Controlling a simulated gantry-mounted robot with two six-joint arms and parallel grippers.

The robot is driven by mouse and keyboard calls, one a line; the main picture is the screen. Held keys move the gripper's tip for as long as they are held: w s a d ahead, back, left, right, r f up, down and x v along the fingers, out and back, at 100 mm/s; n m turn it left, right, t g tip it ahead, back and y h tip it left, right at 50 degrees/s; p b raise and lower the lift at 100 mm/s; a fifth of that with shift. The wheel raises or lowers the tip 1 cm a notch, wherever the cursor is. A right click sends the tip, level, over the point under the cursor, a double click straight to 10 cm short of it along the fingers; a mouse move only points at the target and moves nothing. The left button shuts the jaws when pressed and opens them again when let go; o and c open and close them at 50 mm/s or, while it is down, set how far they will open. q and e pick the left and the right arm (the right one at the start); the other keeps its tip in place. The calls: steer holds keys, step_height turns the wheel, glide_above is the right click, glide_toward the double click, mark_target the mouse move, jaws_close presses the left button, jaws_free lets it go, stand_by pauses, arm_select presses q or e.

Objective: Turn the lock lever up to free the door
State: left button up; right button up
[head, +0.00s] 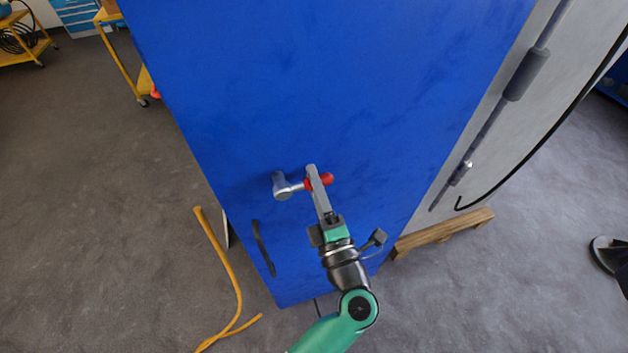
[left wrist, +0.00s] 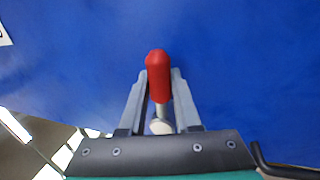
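The lock lever (head: 298,187) sticks out sideways from the blue door (head: 330,90). It has a silver hub at its left end and a red grip at its right end, and lies nearly level in the head view. My left gripper (head: 312,178) is at the red grip. In the left wrist view, its fingers (left wrist: 160,82) lie on both sides of the red grip (left wrist: 158,72), close against it, and seem shut on it. The fingers overlap in the head view and hide part of the grip. My right gripper is not in view.
A dark handle (head: 262,248) is on the door below the lever. A grey panel with a vertical rod (head: 500,110) and a black cable stands at the right. A yellow hose (head: 228,270) lies on the floor at left. A wooden pallet (head: 440,233) shows at lower right.

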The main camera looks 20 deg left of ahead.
arm_select(q)
steer(key=o, duration=0.5)
steer(key=shift+r, duration=0.1)
steer(key=shift+c, duration=0.2)
steer(key=v, duration=1.1)
steer(key=shift+s+d, duration=0.2)
steer(key=shift+s, duration=0.05)
